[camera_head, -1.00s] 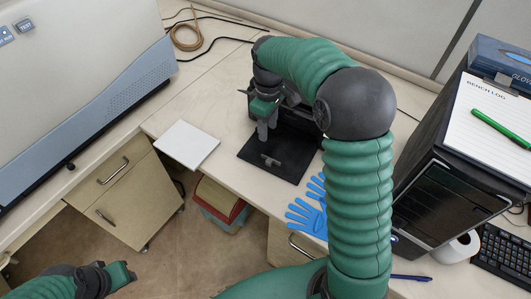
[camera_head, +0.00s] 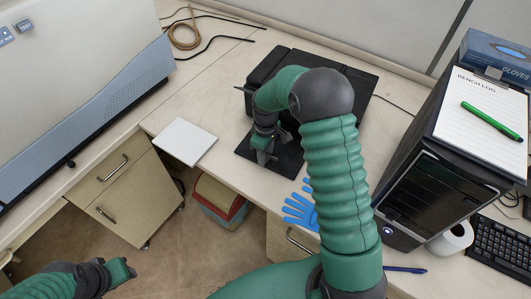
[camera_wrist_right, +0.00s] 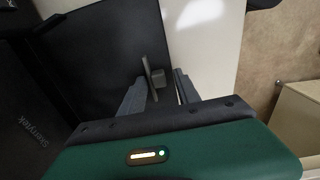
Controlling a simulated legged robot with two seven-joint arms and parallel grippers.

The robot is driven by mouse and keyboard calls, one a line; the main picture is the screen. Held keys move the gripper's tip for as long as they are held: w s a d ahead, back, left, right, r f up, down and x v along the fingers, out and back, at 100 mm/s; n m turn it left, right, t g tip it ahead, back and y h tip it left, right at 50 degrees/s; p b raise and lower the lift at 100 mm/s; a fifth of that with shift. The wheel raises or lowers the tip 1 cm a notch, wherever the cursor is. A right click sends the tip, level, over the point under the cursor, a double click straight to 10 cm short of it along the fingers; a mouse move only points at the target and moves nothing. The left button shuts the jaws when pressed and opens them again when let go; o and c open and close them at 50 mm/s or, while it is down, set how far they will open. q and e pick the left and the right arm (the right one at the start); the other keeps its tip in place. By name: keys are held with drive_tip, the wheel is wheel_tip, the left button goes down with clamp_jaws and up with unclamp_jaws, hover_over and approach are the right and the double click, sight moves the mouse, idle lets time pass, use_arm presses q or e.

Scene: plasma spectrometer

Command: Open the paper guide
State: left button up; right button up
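A black printer (camera_head: 355,82) stands at the back of the bench. A flat black panel (camera_head: 288,166) in front of it looks like the paper guide; it also shows in the right wrist view (camera_wrist_right: 105,45). Its small grey handle (camera_wrist_right: 156,76) lies between the parted fingers of my right gripper (camera_wrist_right: 160,88); I cannot tell whether they touch it. In the head view my right gripper (camera_head: 264,155) is low over the panel and hides the handle. My left gripper (camera_head: 126,272) is away at the lower left, and its fingers are too small to read.
A white square pad (camera_head: 184,142) lies left of the panel. Blue gloves (camera_head: 300,210) lie at the front edge. A black computer tower (camera_head: 440,175) with a clipboard (camera_head: 485,120) on top stands to the right. A large grey instrument (camera_head: 75,80) fills the left.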

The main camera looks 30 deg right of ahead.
drive_tip(key=shift+w+d+f, duration=0.1)
clamp_jaws()
idle(1.1)
